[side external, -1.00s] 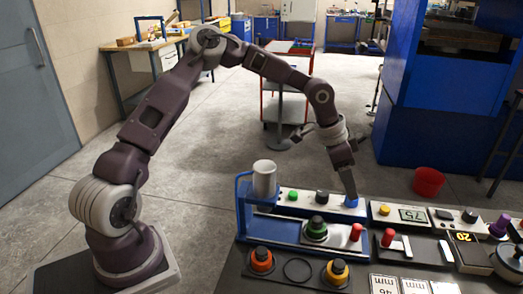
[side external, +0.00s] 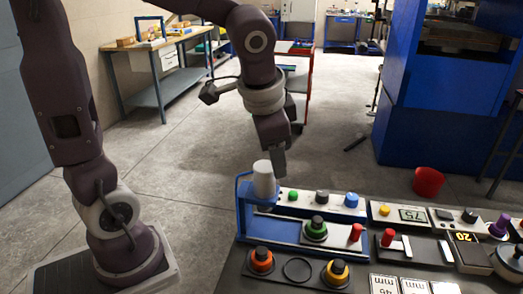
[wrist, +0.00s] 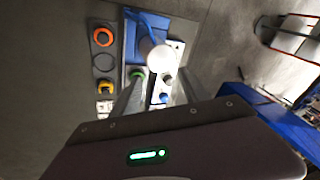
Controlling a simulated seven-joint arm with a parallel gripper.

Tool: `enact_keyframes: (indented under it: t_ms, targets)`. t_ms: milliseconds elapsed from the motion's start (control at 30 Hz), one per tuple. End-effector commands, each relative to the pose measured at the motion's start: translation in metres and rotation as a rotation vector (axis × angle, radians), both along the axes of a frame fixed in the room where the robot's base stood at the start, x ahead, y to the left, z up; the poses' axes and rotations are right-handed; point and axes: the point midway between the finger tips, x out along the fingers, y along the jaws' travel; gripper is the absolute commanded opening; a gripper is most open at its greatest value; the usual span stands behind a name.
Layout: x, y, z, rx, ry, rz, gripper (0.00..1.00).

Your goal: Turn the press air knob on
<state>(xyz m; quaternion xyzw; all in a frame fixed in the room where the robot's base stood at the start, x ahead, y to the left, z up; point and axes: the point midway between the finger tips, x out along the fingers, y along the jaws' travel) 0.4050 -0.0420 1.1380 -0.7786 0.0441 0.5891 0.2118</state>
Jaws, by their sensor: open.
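Several knobs sit on the control bench, and I cannot tell which one is the press air knob. A back panel carries a green knob (side external: 293,196), a grey knob (side external: 322,197) and a blue knob (side external: 351,200), also in the wrist view (wrist: 163,98). A larger green knob (side external: 316,229) sits on the blue fixture in front. An orange knob (side external: 261,261) and a yellow knob (side external: 337,272) are at the front. My gripper (side external: 278,174) is open and empty, pointing down close to the white cylinder (side external: 264,179), apart from the blue knob. Contact with the cylinder is unclear.
The blue fixture (side external: 242,211) stands upright around the white cylinder. A red bucket (side external: 428,182) is on the floor behind. The air above the panels at right is clear.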

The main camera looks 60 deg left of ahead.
Motion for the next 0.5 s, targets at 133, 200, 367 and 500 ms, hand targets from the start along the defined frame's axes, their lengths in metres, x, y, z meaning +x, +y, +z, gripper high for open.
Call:
enact_keyframes:
  t_ms: [133,200,367,500]
  targets:
    - [-0.020,0.002,0.008,-0.006,-0.027,0.044,0.53]
    - [-0.025,0.003,0.010,-0.010,-0.032,0.056,0.53]
    - [-0.028,0.003,0.011,-0.013,-0.035,0.063,0.53]
    - [-0.027,0.003,0.011,-0.013,-0.035,0.063,0.53]
